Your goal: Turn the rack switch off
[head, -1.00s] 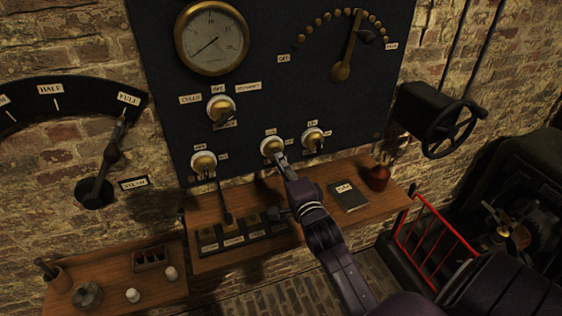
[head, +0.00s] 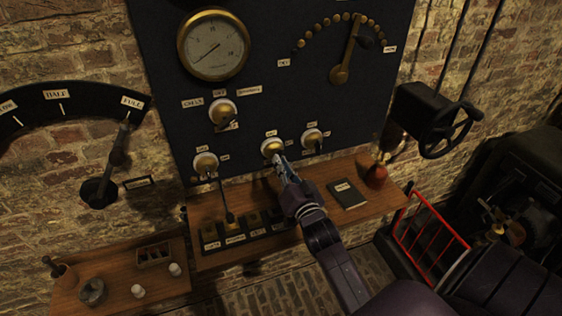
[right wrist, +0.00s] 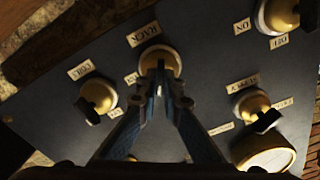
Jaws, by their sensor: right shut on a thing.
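The rack switch is a round brass and white knob (head: 272,147) low in the middle of the black panel. In the right wrist view its brass base (right wrist: 160,55) sits beside a label reading RACK. My right gripper (head: 280,162) reaches up to it from the lower right and is shut on the switch's handle. In the right wrist view the fingertips (right wrist: 161,78) come together over the handle and largely hide it, so its exact direction is hard to tell. My left gripper is not in view.
Similar switches stand on the left (head: 205,163), right (head: 313,139) and above (head: 222,112). A wooden shelf (head: 310,174) below carries a dark book (head: 347,194) and a red-brown pot (head: 376,176). A red rail (head: 432,240) stands at the right.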

